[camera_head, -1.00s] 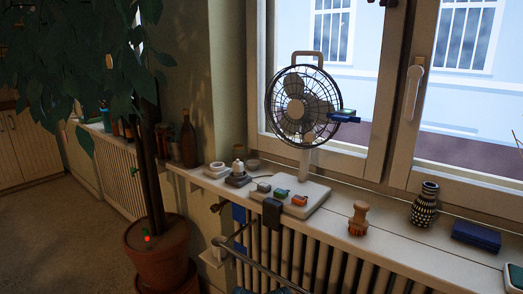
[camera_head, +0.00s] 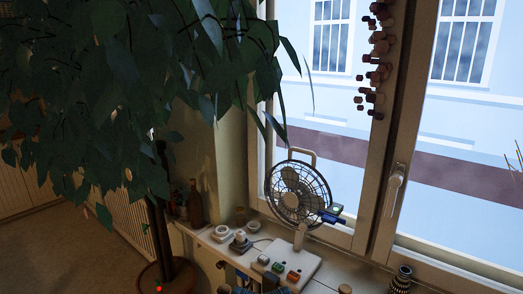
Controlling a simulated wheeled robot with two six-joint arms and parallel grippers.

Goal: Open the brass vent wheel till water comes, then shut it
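A small brass-coloured piece (camera_head: 221,265) shows at the left end of the radiator, just under the windowsill's front edge. It is small and dark, and I cannot tell whether it is the vent wheel or how far it is turned. I see no water. Neither of my grippers can be made out in this view.
A desk fan (camera_head: 298,193) stands on the windowsill (camera_head: 322,277) with a blue and green piece at its right side. Its base has several coloured buttons. A large leafy plant (camera_head: 110,90) fills the upper left. A patterned vase (camera_head: 402,279) is at the lower right. Bottles stand left.

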